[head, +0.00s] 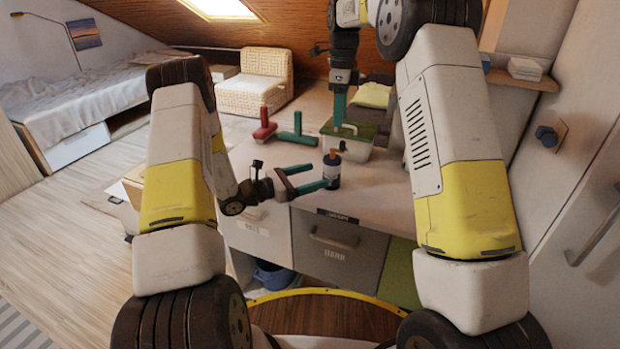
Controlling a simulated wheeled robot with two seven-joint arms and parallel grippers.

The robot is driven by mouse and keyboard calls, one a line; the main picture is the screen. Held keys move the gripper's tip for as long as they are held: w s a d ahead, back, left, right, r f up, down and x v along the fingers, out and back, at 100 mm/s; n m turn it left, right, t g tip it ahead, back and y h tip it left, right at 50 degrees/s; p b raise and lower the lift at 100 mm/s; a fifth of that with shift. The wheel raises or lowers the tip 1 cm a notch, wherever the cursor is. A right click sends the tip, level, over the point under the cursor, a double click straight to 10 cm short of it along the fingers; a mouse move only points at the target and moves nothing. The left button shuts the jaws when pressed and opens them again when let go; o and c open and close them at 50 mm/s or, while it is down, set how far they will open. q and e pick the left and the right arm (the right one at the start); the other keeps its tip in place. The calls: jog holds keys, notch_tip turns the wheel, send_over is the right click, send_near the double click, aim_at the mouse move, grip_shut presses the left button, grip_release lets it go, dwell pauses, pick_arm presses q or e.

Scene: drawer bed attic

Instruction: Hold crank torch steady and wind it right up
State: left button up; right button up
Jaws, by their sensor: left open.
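The crank torch appears to be the dark blue upright cylinder (331,172) with an orange part and a small dark knob at its top, standing on the worktop. My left gripper (322,176) is open, its two teal fingers pointing right at the cylinder, with tips close to its left side. Whether they touch it is unclear. My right gripper (339,121) points down above and behind the cylinder, near a green-topped box. Its fingers overlap in this view, so its opening does not show.
A red tool-like object (264,127) and a teal one (297,136) are at the back left of the worktop (375,192). The green-topped box (345,153) stands behind the cylinder. A grey drawer front (338,255) is below. The worktop right of the cylinder looks clear.

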aim_at(324, 173)
pick_arm(q)
jog(key=shift+w+f, duration=0.25)
jog(key=shift+f, duration=0.1)
jog(key=shift+w+d, duration=0.2)
jog(key=shift+d, duration=0.05)
jog(key=x, duration=0.7)
jog(key=shift+a, duration=0.1)
